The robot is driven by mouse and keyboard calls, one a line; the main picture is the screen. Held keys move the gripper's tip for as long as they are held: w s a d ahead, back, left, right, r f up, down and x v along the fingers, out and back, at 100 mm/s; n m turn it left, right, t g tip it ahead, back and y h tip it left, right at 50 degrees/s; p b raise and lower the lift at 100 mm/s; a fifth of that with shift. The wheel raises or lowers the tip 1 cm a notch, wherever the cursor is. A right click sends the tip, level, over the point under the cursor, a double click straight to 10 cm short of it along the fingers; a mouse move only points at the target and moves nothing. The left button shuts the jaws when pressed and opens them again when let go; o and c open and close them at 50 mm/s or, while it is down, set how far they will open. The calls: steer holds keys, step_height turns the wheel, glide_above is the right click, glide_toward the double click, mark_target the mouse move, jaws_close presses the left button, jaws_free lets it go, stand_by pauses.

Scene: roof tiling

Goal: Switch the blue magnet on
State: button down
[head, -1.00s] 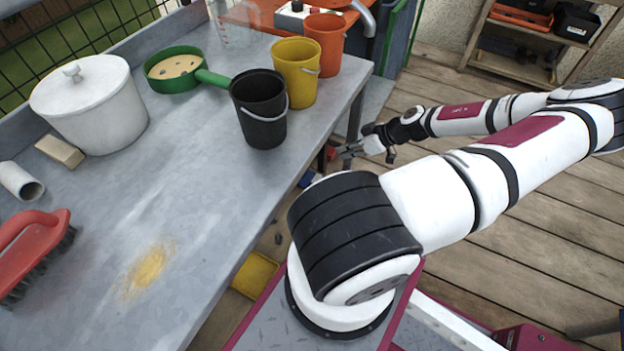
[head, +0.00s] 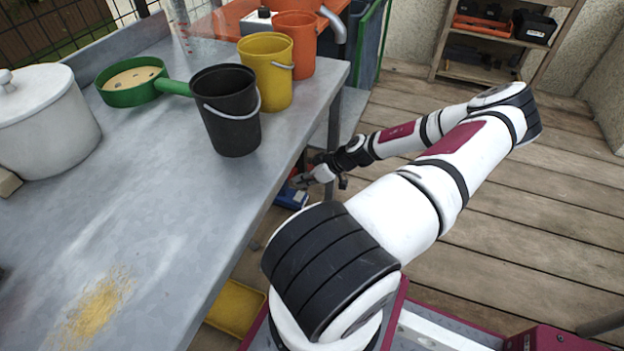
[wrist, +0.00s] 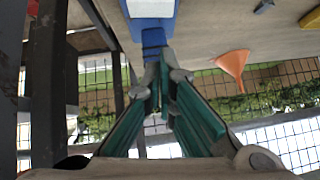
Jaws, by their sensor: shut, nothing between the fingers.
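The blue magnet (head: 291,196) shows in the head view as a small blue block low beside the bench's right edge, partly hidden by the bench and my gripper. In the wrist view the blue magnet (wrist: 151,8) is at the top centre, with a pale face and a narrower dark blue part (wrist: 153,42) pointing at my fingers. My gripper (wrist: 160,75) is shut and empty, its green-padded fingers meeting just at the end of that dark blue part. I cannot tell whether they touch. In the head view my gripper (head: 306,181) is right beside the magnet.
The grey bench (head: 150,230) holds a black bucket (head: 228,120), a yellow bucket (head: 266,75), an orange bucket (head: 300,45), a green sieve (head: 130,92) and a white pot (head: 45,125). A yellow tray (head: 235,306) lies below. An orange funnel (wrist: 231,64) shows in the wrist view. Wooden floor at right is clear.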

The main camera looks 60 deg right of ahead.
mark_target(294, 197)
steer(key=shift+w+a+f+b, duration=0.15)
steer(key=shift+f+b, duration=0.35)
steer(key=shift+f, duration=0.6)
steer(key=shift+a+f+b, duration=0.2)
steer(key=shift+f+b, duration=0.25)
steer(key=shift+f, duration=0.65)
steer(key=h+p, duration=0.1)
steer(key=p, duration=0.1)
steer(key=a+n+h+p, duration=0.1)
steer(key=p, duration=0.2)
steer(key=shift+f+h, duration=0.3)
steer(key=shift+h, duration=0.1)
steer(key=shift+n+p, duration=0.3)
steer(key=shift+p, duration=0.05)
steer(key=shift+s+a+f, duration=0.15)
steer(key=shift+s+f, duration=0.05)
steer(key=shift+f, duration=0.2)
